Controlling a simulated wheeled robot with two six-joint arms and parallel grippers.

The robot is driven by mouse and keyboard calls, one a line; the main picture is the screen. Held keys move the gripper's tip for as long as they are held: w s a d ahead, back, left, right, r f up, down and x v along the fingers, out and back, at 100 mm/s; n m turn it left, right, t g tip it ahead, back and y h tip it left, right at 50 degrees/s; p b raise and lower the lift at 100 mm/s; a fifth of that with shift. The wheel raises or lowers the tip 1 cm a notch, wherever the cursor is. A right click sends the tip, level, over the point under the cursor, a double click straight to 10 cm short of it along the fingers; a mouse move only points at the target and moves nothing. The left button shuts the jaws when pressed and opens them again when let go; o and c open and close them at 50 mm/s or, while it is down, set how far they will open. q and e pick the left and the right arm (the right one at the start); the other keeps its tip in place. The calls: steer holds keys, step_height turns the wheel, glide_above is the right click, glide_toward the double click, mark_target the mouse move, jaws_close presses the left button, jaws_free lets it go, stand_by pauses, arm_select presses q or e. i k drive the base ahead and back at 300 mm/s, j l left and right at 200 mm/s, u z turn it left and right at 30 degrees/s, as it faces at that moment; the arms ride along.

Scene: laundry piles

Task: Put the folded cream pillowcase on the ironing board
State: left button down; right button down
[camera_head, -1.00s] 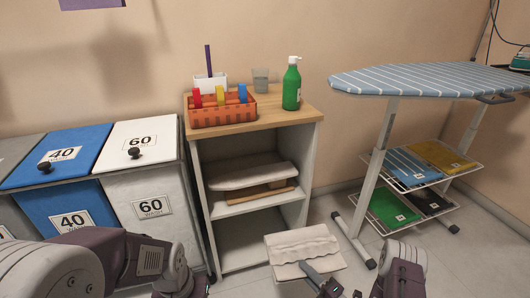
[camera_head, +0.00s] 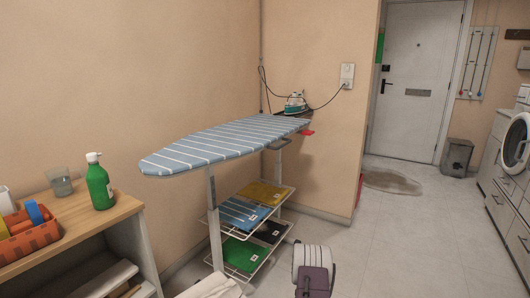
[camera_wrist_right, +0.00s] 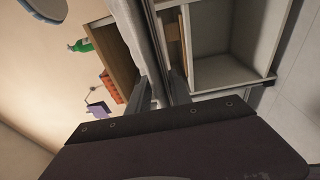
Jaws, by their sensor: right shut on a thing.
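The folded cream pillowcase (camera_head: 212,288) shows at the bottom edge of the head view, partly cut off. In the right wrist view the pale cloth (camera_wrist_right: 147,38) runs up from between the fingers of my right gripper (camera_wrist_right: 159,84), which is shut on it. The gripper's fingers are out of the head view. The ironing board (camera_head: 225,142) has a blue cover with white stripes and stands beyond and above the pillowcase. Its near part is bare. My left gripper is not in view.
A wooden-topped shelf unit (camera_head: 65,240) at left holds a green bottle (camera_head: 99,184), a cup (camera_head: 60,184) and an orange basket (camera_head: 28,240). An iron (camera_head: 295,103) stands at the board's far end. Folded cloths lie on racks below. Floor at right is open, with a brownish patch (camera_head: 392,182).

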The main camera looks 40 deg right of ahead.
mark_target(253, 129)
steer(key=i+l+z, duration=0.35)
steer(key=i+l, duration=0.15)
steer(key=l, duration=0.3)
steer(key=i+l+z, duration=0.35)
steer(key=i+l, duration=0.3)
steer(key=k+l, duration=0.05)
steer(key=l, duration=0.05)
